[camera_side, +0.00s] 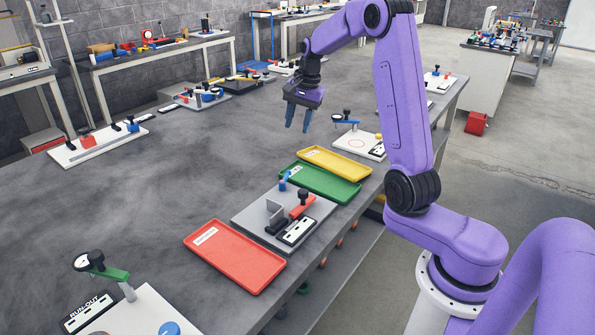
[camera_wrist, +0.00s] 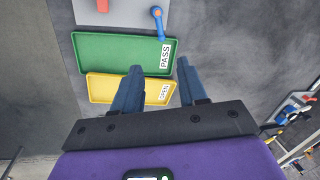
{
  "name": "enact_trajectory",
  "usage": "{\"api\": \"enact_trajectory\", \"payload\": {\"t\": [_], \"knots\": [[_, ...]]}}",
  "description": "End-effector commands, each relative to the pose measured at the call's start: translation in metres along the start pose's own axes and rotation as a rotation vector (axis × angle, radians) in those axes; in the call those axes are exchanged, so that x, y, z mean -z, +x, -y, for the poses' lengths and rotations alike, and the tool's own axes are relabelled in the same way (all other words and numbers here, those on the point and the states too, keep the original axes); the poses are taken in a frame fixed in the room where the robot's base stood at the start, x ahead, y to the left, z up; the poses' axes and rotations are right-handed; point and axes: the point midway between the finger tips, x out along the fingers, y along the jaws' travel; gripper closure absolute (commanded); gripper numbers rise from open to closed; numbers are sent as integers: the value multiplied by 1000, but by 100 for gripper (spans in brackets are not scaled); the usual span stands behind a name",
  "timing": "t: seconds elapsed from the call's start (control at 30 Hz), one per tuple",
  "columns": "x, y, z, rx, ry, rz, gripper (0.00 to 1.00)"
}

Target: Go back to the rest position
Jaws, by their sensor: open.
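My gripper (camera_side: 299,118) hangs in the air above the grey table, beyond the yellow tray in the side view. Its two blue fingers point down. In the wrist view my gripper (camera_wrist: 158,84) has its fingers apart with nothing held between them. The green tray labelled PASS (camera_wrist: 98,51) and the yellow tray (camera_wrist: 100,88) lie below, seen past the fingers. Part of the yellow tray is hidden behind the left finger.
The yellow tray (camera_side: 345,165), green tray (camera_side: 319,187), a grey fixture plate (camera_side: 252,216) with a red clamp, and a red tray (camera_side: 234,258) line the near edge. A white gauge plate (camera_side: 352,141) stands right of the gripper. The table's middle (camera_side: 180,180) is clear.

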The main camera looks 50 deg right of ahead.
Motion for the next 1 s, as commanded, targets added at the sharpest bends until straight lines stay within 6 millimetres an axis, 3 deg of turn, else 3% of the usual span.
{"api": "enact_trajectory", "payload": {"t": [0.17,0.5,0.77,1.0], "knots": [[-23,0,8,-8,-105,13,58],[-114,-3,16,-32,-525,60,58],[-179,-7,-4,-47,-854,95,58],[-230,-12,-39,-57,-1159,124,58]]}}
